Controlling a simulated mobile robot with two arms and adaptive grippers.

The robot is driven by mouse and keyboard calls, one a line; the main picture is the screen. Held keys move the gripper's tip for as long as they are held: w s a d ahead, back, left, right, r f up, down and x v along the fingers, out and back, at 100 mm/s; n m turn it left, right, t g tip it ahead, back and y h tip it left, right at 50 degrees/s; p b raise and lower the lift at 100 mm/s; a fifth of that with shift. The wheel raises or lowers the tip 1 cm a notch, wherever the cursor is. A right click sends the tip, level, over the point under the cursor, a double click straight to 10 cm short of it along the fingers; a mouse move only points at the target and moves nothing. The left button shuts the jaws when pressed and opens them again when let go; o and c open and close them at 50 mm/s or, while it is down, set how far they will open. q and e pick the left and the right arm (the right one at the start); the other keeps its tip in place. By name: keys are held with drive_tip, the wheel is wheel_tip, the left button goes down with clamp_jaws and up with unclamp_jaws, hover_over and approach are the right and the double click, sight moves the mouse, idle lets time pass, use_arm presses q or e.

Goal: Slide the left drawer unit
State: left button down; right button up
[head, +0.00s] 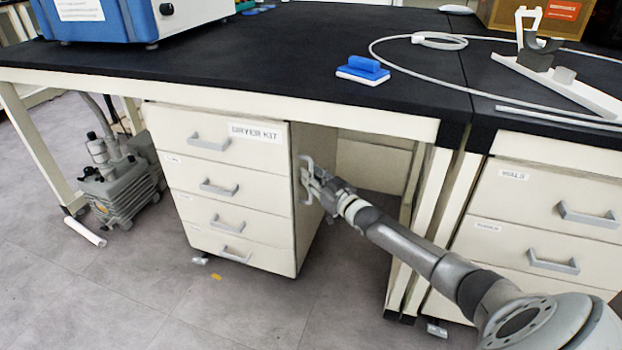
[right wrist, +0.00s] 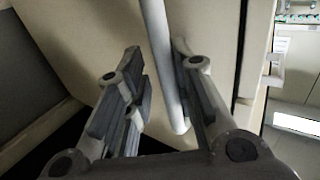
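The left drawer unit (head: 234,195) is a cream cabinet with several grey-handled drawers, standing on castors under the bench. Its top drawer carries a label. A pale vertical bar handle (head: 304,180) is on its right side panel, and it also shows in the right wrist view (right wrist: 161,60). My right gripper (head: 315,184) is at this side panel. In the right wrist view its fingers (right wrist: 160,85) stand apart, one on each side of the bar, with a visible gap on the left. My left gripper is not in view.
The black bench top (head: 270,65) lies above the unit. A bench leg (head: 425,230) and a second drawer unit (head: 540,215) are to the right. A grey pump (head: 122,190) stands on the floor at left, beside a pale tube (head: 85,231). The floor in front is mostly clear.

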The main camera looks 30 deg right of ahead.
drive_tip(key=shift+s+a+f, duration=0.1)
drive_tip(key=shift+f, duration=0.05)
idle(0.3)
drive_tip(key=s, duration=1.1)
drive_tip(key=shift+s+d, duration=0.4)
drive_tip(key=shift+d, duration=0.05)
